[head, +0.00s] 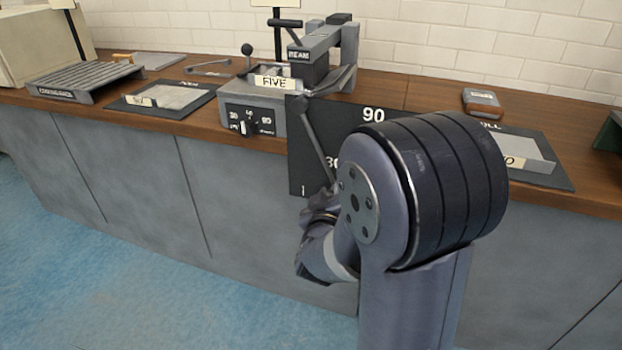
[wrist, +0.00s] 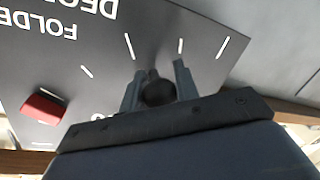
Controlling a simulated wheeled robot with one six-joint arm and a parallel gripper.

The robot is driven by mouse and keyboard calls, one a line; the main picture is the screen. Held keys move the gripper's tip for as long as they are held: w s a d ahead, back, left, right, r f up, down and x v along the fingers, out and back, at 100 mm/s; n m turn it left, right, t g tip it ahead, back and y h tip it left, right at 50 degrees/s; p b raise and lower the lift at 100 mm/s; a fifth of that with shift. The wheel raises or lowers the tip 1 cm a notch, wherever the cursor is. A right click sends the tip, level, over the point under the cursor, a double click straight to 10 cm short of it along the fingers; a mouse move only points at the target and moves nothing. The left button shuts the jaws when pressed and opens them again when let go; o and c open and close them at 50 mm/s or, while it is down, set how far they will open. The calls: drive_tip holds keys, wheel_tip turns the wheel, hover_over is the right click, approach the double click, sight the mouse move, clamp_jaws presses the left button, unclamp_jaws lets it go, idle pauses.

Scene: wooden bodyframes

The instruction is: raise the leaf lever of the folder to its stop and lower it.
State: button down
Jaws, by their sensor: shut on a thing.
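The folder (head: 255,115) stands on the bench, with a grey body, a block marked BEAM and a card reading FIVE. Its leaf lever (head: 316,138) is a thin dark rod that slants down and right in front of a dark degree plate (head: 303,172). My gripper (head: 318,212) is at the lever's low end, partly hidden by my arm. In the wrist view my gripper (wrist: 157,86) has its two fingers on either side of a dark round knob (wrist: 158,93) and is shut on it. A red marker (wrist: 43,108) sits on the plate at left.
On the wooden bench top (head: 200,127) lie a slatted rack (head: 85,80) and a dark mat (head: 135,105) at left. A small grey-brown box (head: 482,103) and another dark mat (head: 560,178) are at right. Open blue floor (head: 110,270) lies in front.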

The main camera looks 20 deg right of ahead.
drive_tip(key=s+d+r+n+g+p, duration=0.1)
drive_tip(key=s+d+r+n+p, duration=0.4)
drive_tip(key=d+r+n+p, duration=0.1)
drive_tip(key=shift+s+d+r+h+p, duration=0.25)
drive_tip(key=shift+d+r+p, duration=0.6)
drive_tip(key=shift+p, duration=1.05)
drive_tip(key=shift+a+r, duration=0.2)
drive_tip(key=c, duration=1.1)
unclamp_jaws()
